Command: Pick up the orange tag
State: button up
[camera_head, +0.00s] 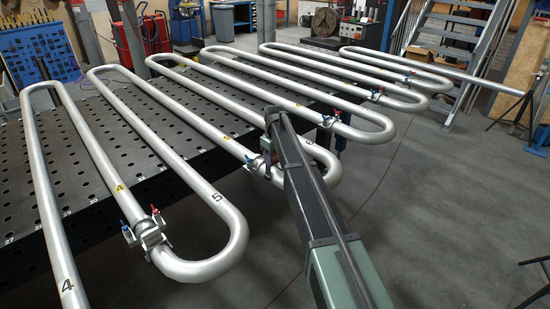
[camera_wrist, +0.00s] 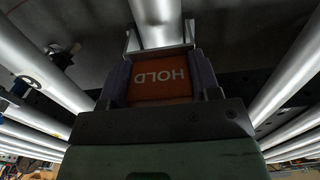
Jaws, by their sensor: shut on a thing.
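The orange tag (camera_wrist: 160,85), printed HOLD, sits between the two fingers of my gripper (camera_wrist: 160,75) in the wrist view. The lettering appears upside down. My gripper is shut on the tag. In the head view my gripper (camera_head: 267,165) is beside the bend of a coil (camera_head: 325,172), mostly hidden by my arm, and the tag cannot be made out there.
Several serpentine silver coils (camera_head: 205,268) run across a black perforated table (camera_head: 110,130) and overhang its edge. Clamps with red and blue handles (camera_head: 145,230) sit on the pipes. Other pipes (camera_wrist: 290,75) flank my gripper closely. Open floor (camera_head: 420,220) lies at right, before metal stairs (camera_head: 455,45).

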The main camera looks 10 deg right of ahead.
notch_tip(320, 180, up, 16)
jog(key=p, duration=1.4)
